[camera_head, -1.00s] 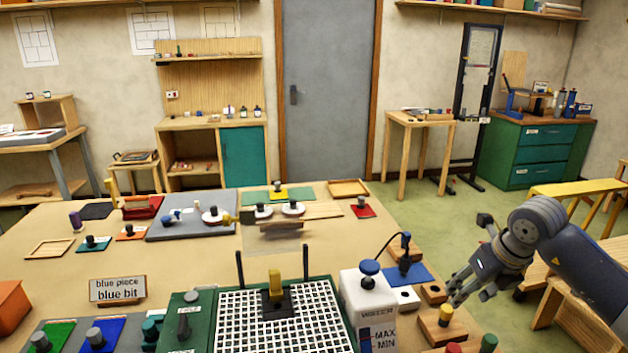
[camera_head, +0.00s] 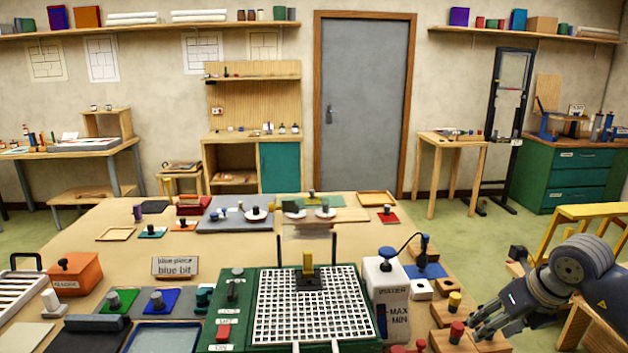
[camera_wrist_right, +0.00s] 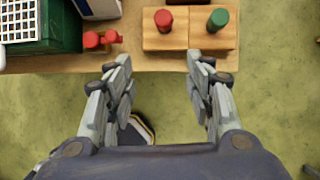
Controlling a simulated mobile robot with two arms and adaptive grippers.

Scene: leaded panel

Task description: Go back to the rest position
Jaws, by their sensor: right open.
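My right gripper (camera_head: 482,328) is at the right front edge of the worktable (camera_head: 90,240), beside the wooden blocks with knobs. In the right wrist view my right gripper (camera_wrist_right: 160,80) is open and empty, its fingers apart over the green floor. The table edge and a wooden block with a red knob (camera_wrist_right: 163,20) and a green knob (camera_wrist_right: 217,19) lie just beyond the fingertips. My left gripper is not in view.
A green machine with a white grid (camera_head: 310,300) and a white water container (camera_head: 387,285) stand on the table, left of my right arm. A sign reading "blue piece blue bit" (camera_head: 175,266) stands farther left. A yellow trestle (camera_head: 590,212) and green floor (camera_head: 480,235) are at right.

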